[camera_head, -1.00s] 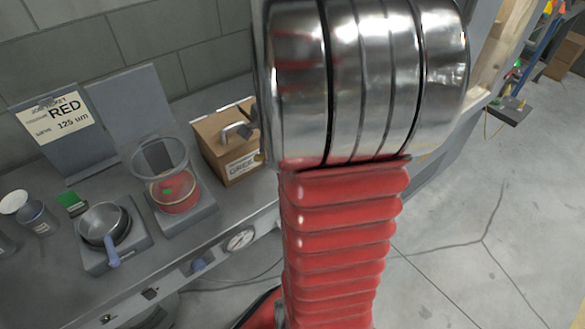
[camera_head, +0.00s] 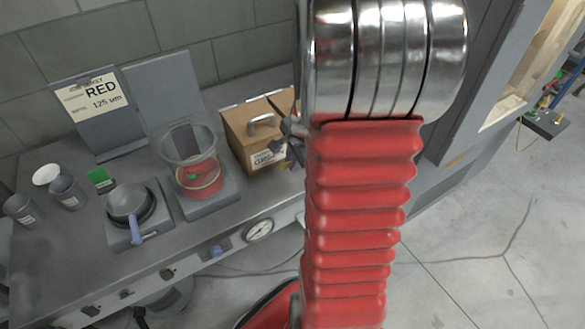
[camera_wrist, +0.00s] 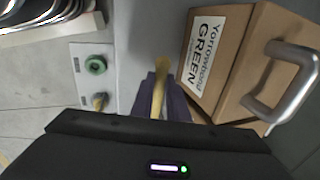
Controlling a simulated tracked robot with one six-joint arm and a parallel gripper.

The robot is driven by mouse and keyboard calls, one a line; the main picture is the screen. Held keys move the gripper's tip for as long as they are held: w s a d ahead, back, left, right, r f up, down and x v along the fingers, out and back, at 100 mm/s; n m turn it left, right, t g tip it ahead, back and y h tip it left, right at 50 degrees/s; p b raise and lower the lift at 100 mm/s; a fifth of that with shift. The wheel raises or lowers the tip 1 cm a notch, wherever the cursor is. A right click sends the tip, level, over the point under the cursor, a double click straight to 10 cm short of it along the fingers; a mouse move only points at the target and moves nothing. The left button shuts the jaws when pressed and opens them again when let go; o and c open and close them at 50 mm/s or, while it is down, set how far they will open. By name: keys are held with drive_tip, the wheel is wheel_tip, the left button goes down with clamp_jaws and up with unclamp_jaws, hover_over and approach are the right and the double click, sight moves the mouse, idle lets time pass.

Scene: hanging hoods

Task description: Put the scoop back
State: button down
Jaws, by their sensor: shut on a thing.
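My gripper shows in the wrist view (camera_wrist: 160,92) as two dark purple fingers shut on a narrow tan-yellow bar (camera_wrist: 159,88), which looks like the scoop's handle. The scoop's bowl cannot be made out. A brown box (camera_head: 258,137) labelled GREEN, with a grey metal handle, stands on the bench. In the wrist view the box (camera_wrist: 232,70) is just right of the fingers, close beside them. In the head view my gripper (camera_head: 292,137) is partly hidden behind my red arm, at the box's right side.
A clear vessel with red contents (camera_head: 197,175) and a small pan with a blue handle (camera_head: 130,203) stand on the bench. Grey cups (camera_head: 66,191) are at the left. A sign reading RED (camera_head: 95,95) stands behind. A green button (camera_wrist: 96,65) is left of the fingers.

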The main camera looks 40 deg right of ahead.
drive_tip(key=shift+f, duration=1.75)
drive_tip(key=c, duration=1.7)
unclamp_jaws()
drive_tip(key=shift+r, duration=0.15)
drive_tip(key=shift+v, duration=5.9)
drive_tip(key=shift+s, duration=0.1)
drive_tip(key=s+a+r+n, duration=0.2)
drive_tip(key=a+r+n, duration=0.2)
drive_tip(key=a+n, duration=0.3)
drive_tip(key=s+a+r+n+t, duration=0.1)
drive_tip(key=s+a+r+n, duration=0.1)
drive_tip(key=a+n, duration=0.5)
drive_tip(key=s+a+r+n+t+y, duration=0.1)
drive_tip(key=a+r+n, duration=0.4)
drive_tip(key=a, duration=0.8)
drive_tip(key=shift+s+a+r+n, duration=0.1)
drive_tip(key=shift+s+r+n, duration=0.2)
drive_tip(key=shift+s+n, duration=0.55)
